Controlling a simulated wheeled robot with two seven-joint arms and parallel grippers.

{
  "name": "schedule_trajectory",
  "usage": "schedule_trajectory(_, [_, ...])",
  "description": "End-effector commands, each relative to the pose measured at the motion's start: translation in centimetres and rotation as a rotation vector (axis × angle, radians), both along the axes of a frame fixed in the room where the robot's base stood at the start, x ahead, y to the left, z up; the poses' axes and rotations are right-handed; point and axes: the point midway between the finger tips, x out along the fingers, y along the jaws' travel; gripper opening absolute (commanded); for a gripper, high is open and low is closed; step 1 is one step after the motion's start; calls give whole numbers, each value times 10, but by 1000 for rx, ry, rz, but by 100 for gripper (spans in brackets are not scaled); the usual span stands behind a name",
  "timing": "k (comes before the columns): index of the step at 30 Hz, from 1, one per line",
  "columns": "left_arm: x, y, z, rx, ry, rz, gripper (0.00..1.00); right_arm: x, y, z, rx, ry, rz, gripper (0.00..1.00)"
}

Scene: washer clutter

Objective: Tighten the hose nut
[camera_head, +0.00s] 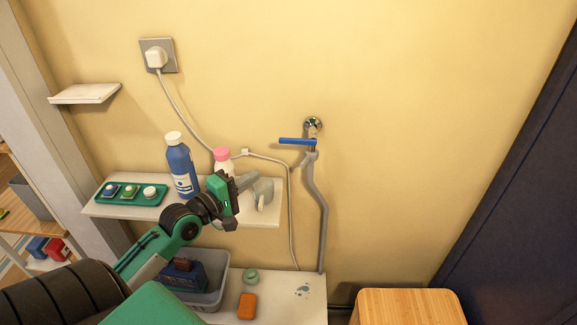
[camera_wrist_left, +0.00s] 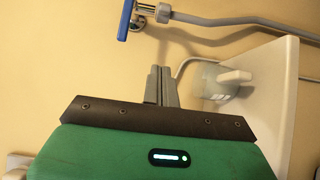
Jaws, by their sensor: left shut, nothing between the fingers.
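The hose nut (camera_head: 309,158) is a small grey winged piece at the top of the grey hose (camera_head: 317,205), below the wall tap (camera_head: 313,125) with its blue lever (camera_head: 297,141). In the left wrist view, the nut (camera_wrist_left: 163,13) sits at the hose end beside the blue lever (camera_wrist_left: 126,18). My left gripper (camera_head: 250,181) is shut and empty, over the shelf, below and left of the nut and apart from it. In the left wrist view, its closed fingers (camera_wrist_left: 162,84) point up toward the nut. My right gripper is out of view.
On the shelf (camera_head: 120,211) stand a blue bottle (camera_head: 181,168), a pink-capped bottle (camera_head: 222,156), a green tray (camera_head: 108,192) and a pale mug (camera_head: 264,194) close to my gripper. A grey bin (camera_head: 212,270) and an orange block (camera_head: 246,306) are below. A power cord hangs nearby.

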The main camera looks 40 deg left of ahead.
Motion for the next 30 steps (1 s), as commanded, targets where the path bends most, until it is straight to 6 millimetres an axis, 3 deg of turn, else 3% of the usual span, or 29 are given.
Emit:
schedule_trajectory(8, [18, -3, 2, -1, -1, 0, 0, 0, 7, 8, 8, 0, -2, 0])
schedule_trajectory(25, [100, -15, 3, 1, 0, 1, 0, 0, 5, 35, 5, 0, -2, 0])
schedule_trajectory(30, [101, -38, 3, -2, 0, 0, 0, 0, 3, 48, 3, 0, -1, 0])
